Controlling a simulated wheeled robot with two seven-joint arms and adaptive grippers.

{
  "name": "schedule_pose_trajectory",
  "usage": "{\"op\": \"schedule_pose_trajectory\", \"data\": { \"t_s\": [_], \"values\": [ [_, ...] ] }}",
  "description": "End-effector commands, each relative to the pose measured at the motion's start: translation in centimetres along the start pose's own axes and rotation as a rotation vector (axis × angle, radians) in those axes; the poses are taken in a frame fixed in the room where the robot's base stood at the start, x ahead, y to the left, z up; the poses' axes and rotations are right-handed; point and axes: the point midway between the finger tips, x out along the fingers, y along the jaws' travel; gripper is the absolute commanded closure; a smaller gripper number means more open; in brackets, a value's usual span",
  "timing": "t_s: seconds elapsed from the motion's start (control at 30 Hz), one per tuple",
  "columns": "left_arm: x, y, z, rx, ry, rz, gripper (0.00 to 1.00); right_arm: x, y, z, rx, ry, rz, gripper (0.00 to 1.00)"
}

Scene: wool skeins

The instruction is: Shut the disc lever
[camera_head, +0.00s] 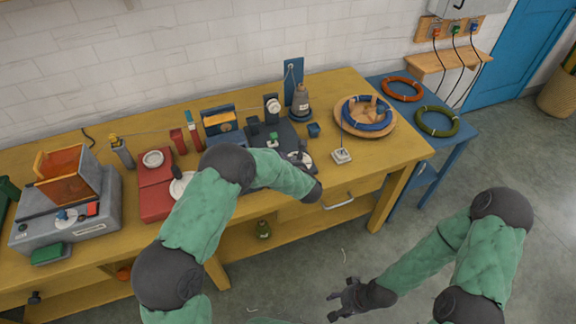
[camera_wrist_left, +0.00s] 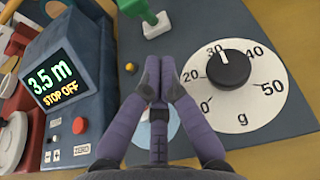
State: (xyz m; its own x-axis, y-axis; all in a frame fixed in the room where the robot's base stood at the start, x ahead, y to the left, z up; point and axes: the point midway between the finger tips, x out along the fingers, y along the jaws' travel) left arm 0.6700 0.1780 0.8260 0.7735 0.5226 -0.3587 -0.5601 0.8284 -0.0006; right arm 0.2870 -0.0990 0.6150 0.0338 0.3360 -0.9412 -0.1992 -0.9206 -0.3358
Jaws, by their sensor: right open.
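A green-handled lever (camera_wrist_left: 146,14) on a white base stands on the dark blue panel (camera_wrist_left: 193,28), at the top of the left wrist view, cut off by the frame edge. It is the likely disc lever, and a small green part (camera_head: 273,138) shows there in the head view. My left gripper (camera_wrist_left: 160,68) has its fingertips together with nothing seen between them, over the panel just below the lever and apart from it. In the head view my forearm mostly hides it. My right gripper (camera_head: 345,298) is open and empty over the floor.
A dial (camera_wrist_left: 229,70) marked in grams is right of my left fingers. A display box (camera_wrist_left: 62,85) reading "3.5 m STOP OFF" is at left.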

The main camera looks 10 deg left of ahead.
Motion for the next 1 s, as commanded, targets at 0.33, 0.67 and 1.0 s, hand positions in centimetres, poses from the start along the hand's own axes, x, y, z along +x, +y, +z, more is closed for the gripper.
{"op": "schedule_pose_trajectory", "data": {
  "t_s": [0.33, 0.67, 1.0],
  "values": [
    [3.2, 0.0, 2.5, 0.0, 0.0, 0.001, 1.0, 1.0, 0.3, 0.0, 0.0, 0.0, 0.0, 0.47],
    [3.5, 0.0, 2.9, 0.001, 0.0, 0.0, 1.0, 1.0, 0.3, 0.0, 0.0, 0.0, 0.0, 0.47],
    [3.4, 0.0, 3.3, 0.0, 0.024, 0.0, 1.0, 0.3, 0.1, 0.0, 0.0, 0.0, 0.0, 0.47]
  ]
}}
